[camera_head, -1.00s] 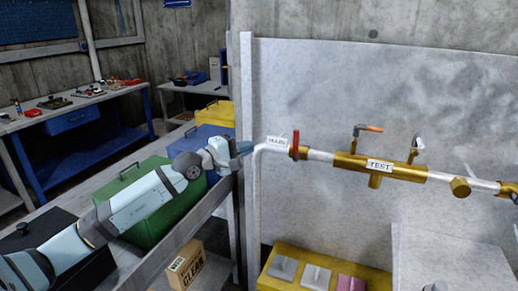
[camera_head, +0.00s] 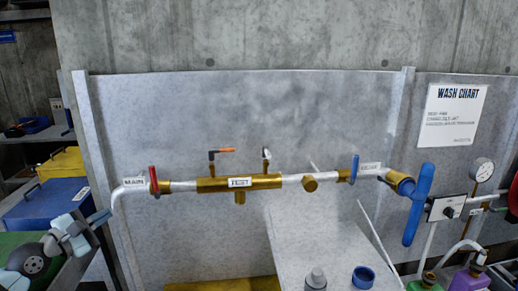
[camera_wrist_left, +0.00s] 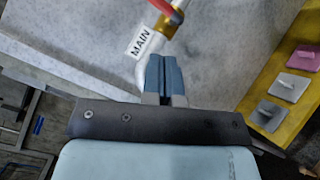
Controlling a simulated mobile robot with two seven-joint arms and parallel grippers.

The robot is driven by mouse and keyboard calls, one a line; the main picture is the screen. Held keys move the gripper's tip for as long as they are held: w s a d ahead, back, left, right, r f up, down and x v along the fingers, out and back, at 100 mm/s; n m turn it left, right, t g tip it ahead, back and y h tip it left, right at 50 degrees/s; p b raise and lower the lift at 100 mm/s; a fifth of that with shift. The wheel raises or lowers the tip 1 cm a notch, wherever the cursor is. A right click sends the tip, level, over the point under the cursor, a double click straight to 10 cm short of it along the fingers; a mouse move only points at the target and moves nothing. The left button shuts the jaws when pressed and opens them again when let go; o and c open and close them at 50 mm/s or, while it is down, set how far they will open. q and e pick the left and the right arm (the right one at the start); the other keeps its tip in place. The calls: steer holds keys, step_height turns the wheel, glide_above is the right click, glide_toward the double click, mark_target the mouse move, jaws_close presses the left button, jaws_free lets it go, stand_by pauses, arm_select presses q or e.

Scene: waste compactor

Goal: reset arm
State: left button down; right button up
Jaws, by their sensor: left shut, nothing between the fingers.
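My left gripper (camera_head: 101,217) is at the lower left of the head view, just left of the white pipe's bend (camera_head: 120,198) and below the MAIN label (camera_head: 134,184). In the left wrist view its blue-grey fingers (camera_wrist_left: 155,75) are together with nothing between them. The MAIN label (camera_wrist_left: 143,40) and the red valve handle (camera_wrist_left: 168,8) show beyond the fingers. I cannot tell whether the fingers touch the pipe. My right gripper is in neither view.
A brass TEST section (camera_head: 215,184) runs along the grey panel. A blue handle (camera_head: 418,205), a gauge (camera_head: 482,170) and a wash chart (camera_head: 455,113) are at the right. Blue (camera_head: 45,205) and yellow (camera_head: 62,163) boxes stand at the left.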

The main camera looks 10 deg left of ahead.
arm_select(q)
steer(key=s+d+f+n+y+p, duration=0.2)
steer(key=s+d+f+n, duration=0.35)
steer(key=f+n, duration=0.7)
steer(key=s+d+f+n+y+p, duration=0.2)
steer(key=s+d+f+n, duration=0.4)
steer(key=n, duration=1.2)
steer(key=s+d+f+n+g, duration=0.3)
steer(key=s+d+f+n, duration=0.2)
steer(key=n, duration=0.5)
steer(key=s+d+f+n+g+p, duration=0.1)
steer(key=s+d+f+n+g, duration=0.2)
steer(key=s+d+f+n, duration=0.3)
steer(key=s+f+n, duration=0.2)
steer(key=s+n, duration=0.1)
steer(key=s, duration=0.1)
steer(key=shift+s+d+f+n+p, duration=0.15)
steer(key=shift+s+d+n+p, duration=0.15)
steer(key=shift+n, duration=0.05)
